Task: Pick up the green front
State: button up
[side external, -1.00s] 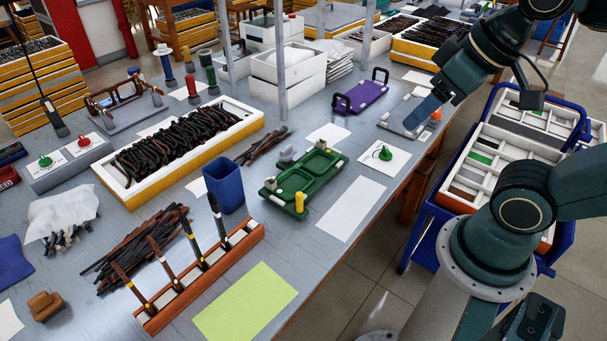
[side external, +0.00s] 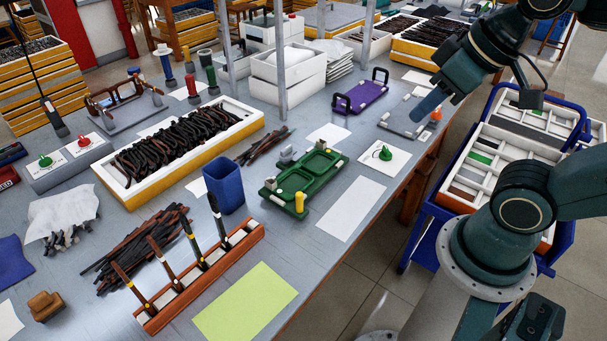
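A small patch of green (side external: 481,158) shows in the parts tray at right. My gripper (side external: 430,104) hangs near the table's right edge, over or just above a grey plate (side external: 401,126). Its fingers overlap in this view, so their opening and anything between them cannot be made out.
A purple fixture (side external: 362,96) lies behind the green one. A green knob (side external: 386,153) stands on a white card. A blue bin (side external: 224,187), a brush rack (side external: 205,277) and a long tray of dark parts (side external: 250,127) are left. The blue-framed cart (side external: 440,232) stands right.

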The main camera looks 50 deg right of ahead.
jog(key=w+d+r+n+g, duration=0.1)
jog(key=w+n, duration=0.4)
jog(key=w, duration=0.4)
jog(key=n+g, duration=0.5)
jog(key=n, duration=0.8)
send_over(302, 159)
notch_tip(302, 159, down, 19)
jog(key=shift+f, duration=4.45)
jog(key=shift+f, duration=2.6)
